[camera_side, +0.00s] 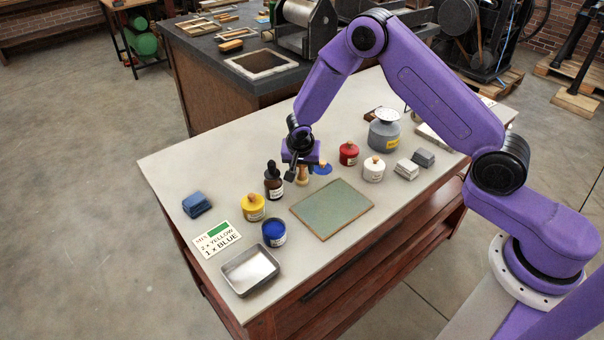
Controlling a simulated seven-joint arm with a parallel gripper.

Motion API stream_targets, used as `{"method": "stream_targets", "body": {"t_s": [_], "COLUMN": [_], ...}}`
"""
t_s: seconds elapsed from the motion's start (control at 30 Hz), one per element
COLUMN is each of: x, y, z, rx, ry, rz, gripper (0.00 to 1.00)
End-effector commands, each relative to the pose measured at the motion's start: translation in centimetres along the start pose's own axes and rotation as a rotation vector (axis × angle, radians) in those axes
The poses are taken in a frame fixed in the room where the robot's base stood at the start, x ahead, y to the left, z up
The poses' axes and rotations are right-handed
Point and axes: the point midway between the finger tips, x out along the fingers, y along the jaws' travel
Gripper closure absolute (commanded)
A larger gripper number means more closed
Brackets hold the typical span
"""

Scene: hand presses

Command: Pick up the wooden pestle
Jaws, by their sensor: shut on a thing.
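The wooden pestle (303,174) is light brown and upright in the side view, near the back of the green-grey plate. My gripper (301,164) points down over it and is shut on its upper part. The jaws hide the pestle's top. I cannot tell whether its foot touches the table.
A brown dropper bottle (273,186) stands close to the left of my gripper, and a blue lid-like disc (323,169) lies just right. A framed plate (332,209) lies in front. A yellow jar (253,208), blue jar (273,233) and red jar (348,154) stand around.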

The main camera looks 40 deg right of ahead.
Motion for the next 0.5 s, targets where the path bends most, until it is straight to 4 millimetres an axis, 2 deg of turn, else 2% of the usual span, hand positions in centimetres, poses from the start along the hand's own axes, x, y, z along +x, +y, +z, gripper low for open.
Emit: {"method": "stream_targets", "body": {"t_s": [0.27, 0.5], "x": [-0.3, -2.4], "y": [0.0, -0.1], "z": [-0.1, -1.1], "rx": [0.001, 0.003], "ry": [0.001, 0.004], "rz": [-0.001, -0.004], "gripper": [0.91, 0.91]}}
